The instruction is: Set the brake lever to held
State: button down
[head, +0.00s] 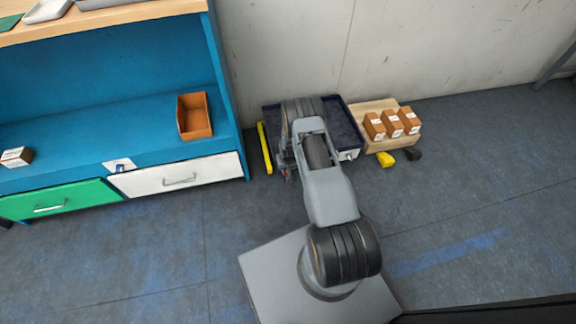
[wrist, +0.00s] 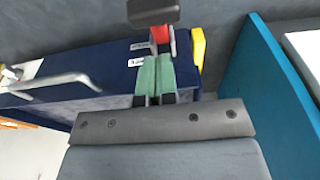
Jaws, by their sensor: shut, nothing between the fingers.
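My gripper (wrist: 158,60) points up the wrist view with its two green-padded fingers together and nothing between them. Just beyond the fingertips is a small red part (wrist: 159,34) with a dark block (wrist: 153,11) at its end; it looks like the brake lever, and I cannot tell its setting or whether the fingers touch it. It is beside a dark blue box-like body (wrist: 85,62) with white labels. In the head view the dark blue tray or cart (head: 343,118) stands by the wall, partly hidden under my arm.
A metal bar handle (wrist: 50,82) is left in the wrist view. A yellow bar (head: 265,148) stands between the cart and the blue shelf unit (head: 110,115). Right of the cart, a wooden pallet (head: 376,106) bears three brown boxes (head: 392,124). Open floor lies to the right.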

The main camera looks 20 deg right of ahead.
jog(key=shift+s+a+f+b, duration=0.1)
jog(key=shift+s+f+b, duration=0.2)
jog(key=shift+f, duration=0.6)
jog(key=shift+s+a+f+b, duration=0.15)
jog(key=shift+s+f, duration=0.25)
jog(key=shift+f, duration=0.45)
jog(key=shift+d, duration=0.2)
